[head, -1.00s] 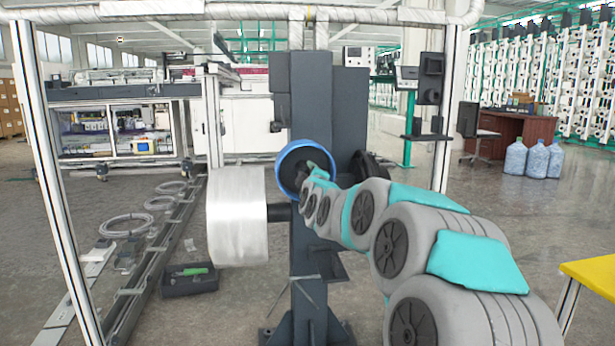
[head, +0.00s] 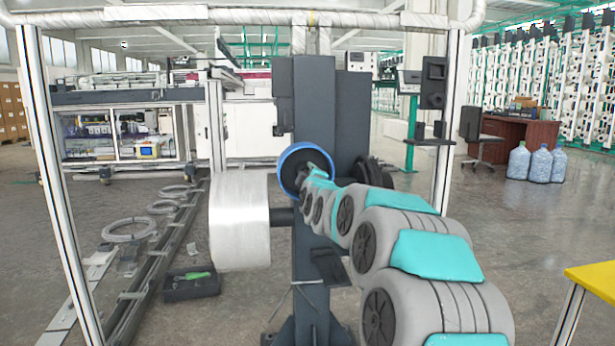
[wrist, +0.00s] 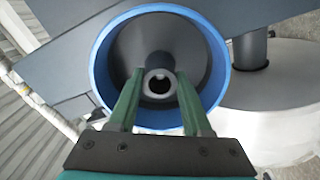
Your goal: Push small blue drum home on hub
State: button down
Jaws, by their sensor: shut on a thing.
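The small blue drum (head: 281,172) sits at the dark upright post, its open mouth facing me; its blue rim (wrist: 227,70) and dark inside fill the middle of the wrist view. The round end of the hub (wrist: 158,84), a ring with a hole, shows at the drum's centre. My gripper (wrist: 158,92) reaches into the drum, one green finger on each side of the centre, and is shut on the drum. In the head view my gripper is mostly hidden by my arm. How far the drum sits on the hub cannot be told.
A large white spool (head: 240,222) stands out left of the dark post (head: 312,110). A small black tray (head: 190,286) lies on the floor at left. A yellow table (head: 592,284) is at right. White frame posts stand on both sides.

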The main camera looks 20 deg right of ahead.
aim_at(305, 171)
jog(key=shift+w+r, duration=0.1)
jog(key=shift+w, duration=0.05)
jog(key=shift+x, duration=1.75)
jog(key=shift+w+d, duration=0.1)
grip_release()
jog(key=b+v, duration=0.2)
jog(key=v, duration=0.5)
dwell(0.3)
